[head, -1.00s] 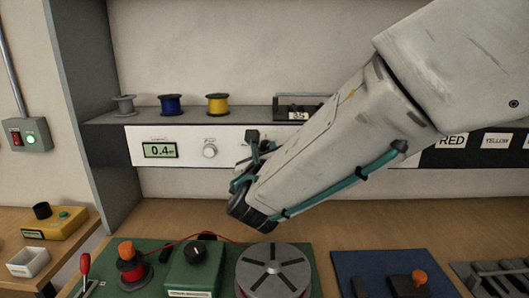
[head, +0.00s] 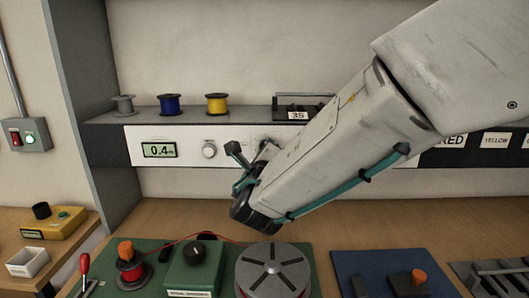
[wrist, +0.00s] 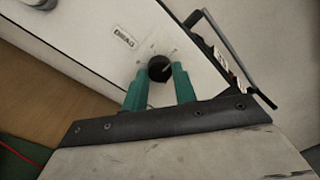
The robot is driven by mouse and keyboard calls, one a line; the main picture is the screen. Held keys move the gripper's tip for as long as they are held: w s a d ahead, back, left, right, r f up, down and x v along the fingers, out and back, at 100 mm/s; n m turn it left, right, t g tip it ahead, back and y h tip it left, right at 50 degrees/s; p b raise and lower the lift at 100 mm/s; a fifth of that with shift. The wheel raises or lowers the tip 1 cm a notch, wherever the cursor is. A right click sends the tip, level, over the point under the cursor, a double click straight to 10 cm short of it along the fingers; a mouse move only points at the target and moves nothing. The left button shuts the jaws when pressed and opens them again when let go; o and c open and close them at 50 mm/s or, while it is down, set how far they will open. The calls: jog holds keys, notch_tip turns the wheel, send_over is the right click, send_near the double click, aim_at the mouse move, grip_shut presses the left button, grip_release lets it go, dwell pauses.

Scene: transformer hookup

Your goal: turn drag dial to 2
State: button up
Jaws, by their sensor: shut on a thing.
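The drag dial (wrist: 159,68) is a small black round knob on a white panel, with a DRAG label (wrist: 124,37) above and to its left in the wrist view. Faint marks surround it, too small to read. A light pointer line shows on the knob, but its setting is unclear. My gripper (wrist: 158,74) has its two teal fingers on either side of the dial and is shut on it. In the head view my gripper (head: 248,172) is at the white panel front, and my arm hides the dial there.
The white panel (head: 185,134) carries a display (head: 160,150) reading 0.4 and a white knob (head: 209,150). Spools stand on the shelf above.

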dwell(0.3)
jog(key=o, duration=1)
jog(key=shift+c, duration=0.2)
jog(key=shift+s, duration=0.1)
jog(key=s, duration=0.7)
jog(key=shift+s+a+f, duration=0.2)
jog(key=shift+s+a, duration=0.1)
